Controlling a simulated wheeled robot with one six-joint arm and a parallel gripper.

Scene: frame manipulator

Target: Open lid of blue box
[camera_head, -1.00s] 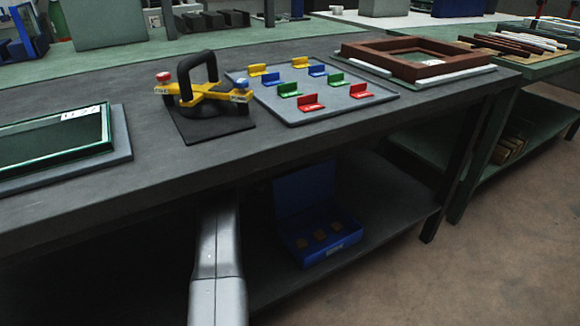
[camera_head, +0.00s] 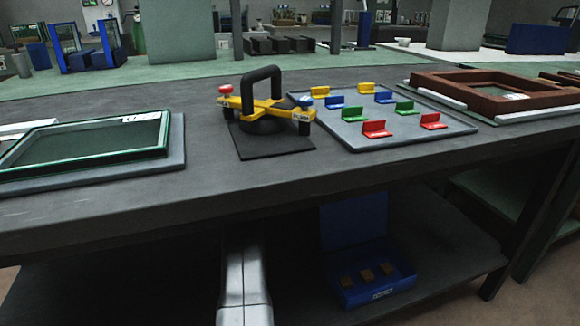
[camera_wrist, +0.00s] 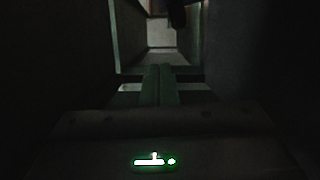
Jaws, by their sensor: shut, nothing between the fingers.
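The blue box (camera_head: 372,285) stands on the shelf under the workbench, in the lower right of the head view. Its lid (camera_head: 354,220) is open and stands upright at the back. Several small brown blocks (camera_head: 367,276) lie inside. My arm's light grey link shows left of the box, apart from it in the picture; my gripper is out of the head view. In the dark wrist view my gripper (camera_wrist: 159,68) is shut, its two fingers side by side with nothing between them. The box cannot be made out in the wrist view.
The workbench top (camera_head: 80,220) overhangs the shelf (camera_head: 440,250). On top are a yellow suction lifter (camera_head: 265,108), a grey tray (camera_head: 400,132) with several coloured brackets, a green-framed pane (camera_head: 90,150) and a brown frame (camera_head: 490,95). A bench leg (camera_head: 520,245) stands right of the box.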

